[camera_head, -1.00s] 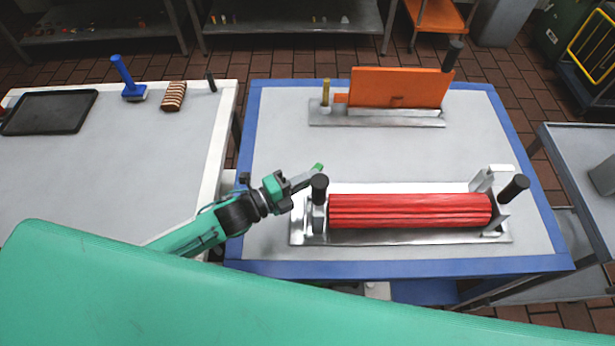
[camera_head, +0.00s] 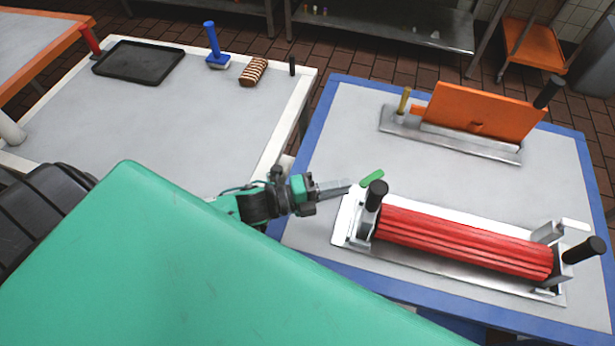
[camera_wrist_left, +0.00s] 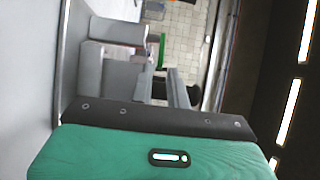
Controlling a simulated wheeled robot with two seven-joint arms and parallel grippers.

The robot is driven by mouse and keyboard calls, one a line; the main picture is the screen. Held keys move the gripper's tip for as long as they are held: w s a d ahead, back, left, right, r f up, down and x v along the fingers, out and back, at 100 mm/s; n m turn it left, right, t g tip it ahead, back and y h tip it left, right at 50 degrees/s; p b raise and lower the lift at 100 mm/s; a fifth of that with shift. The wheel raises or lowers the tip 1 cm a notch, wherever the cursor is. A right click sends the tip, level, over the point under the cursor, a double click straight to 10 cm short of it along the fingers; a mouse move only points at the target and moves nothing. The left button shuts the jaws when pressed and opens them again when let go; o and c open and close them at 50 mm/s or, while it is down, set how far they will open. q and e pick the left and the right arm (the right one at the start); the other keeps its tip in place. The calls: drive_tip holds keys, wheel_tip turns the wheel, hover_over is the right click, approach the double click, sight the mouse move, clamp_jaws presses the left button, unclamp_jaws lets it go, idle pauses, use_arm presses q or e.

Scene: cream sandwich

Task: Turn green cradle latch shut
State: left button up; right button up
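The green latch (camera_head: 372,178) is a short green bar at the upper left end of the metal cradle (camera_head: 342,228). It lies at a slant, beside a black-knobbed post (camera_head: 376,194). My left gripper (camera_head: 347,188) comes from the left, its grey fingertips close to the latch's left end. I cannot tell whether they touch it. In the left wrist view the fingers (camera_wrist_left: 168,88) point at a thin green bar (camera_wrist_left: 162,50), seemingly the latch, just beyond them. My right gripper is not in view.
A ribbed red block (camera_head: 465,243) fills the cradle, with another black knob (camera_head: 584,250) at its right end. An orange plate (camera_head: 485,112) on a metal base stands behind. The left table holds a black tray (camera_head: 138,62), a blue-handled tool (camera_head: 216,50) and a striped brown block (camera_head: 253,72).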

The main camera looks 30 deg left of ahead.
use_arm(q)
drive_tip(key=b+v, duration=0.1)
drive_tip(key=v, duration=0.6)
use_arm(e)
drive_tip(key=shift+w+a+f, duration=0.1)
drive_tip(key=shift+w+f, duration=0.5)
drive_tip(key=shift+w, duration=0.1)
use_arm(q)
drive_tip(key=shift+o, duration=0.4)
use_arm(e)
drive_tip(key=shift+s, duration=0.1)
use_arm(q)
drive_tip(key=o, duration=0.4)
drive_tip(key=shift+o, duration=0.2)
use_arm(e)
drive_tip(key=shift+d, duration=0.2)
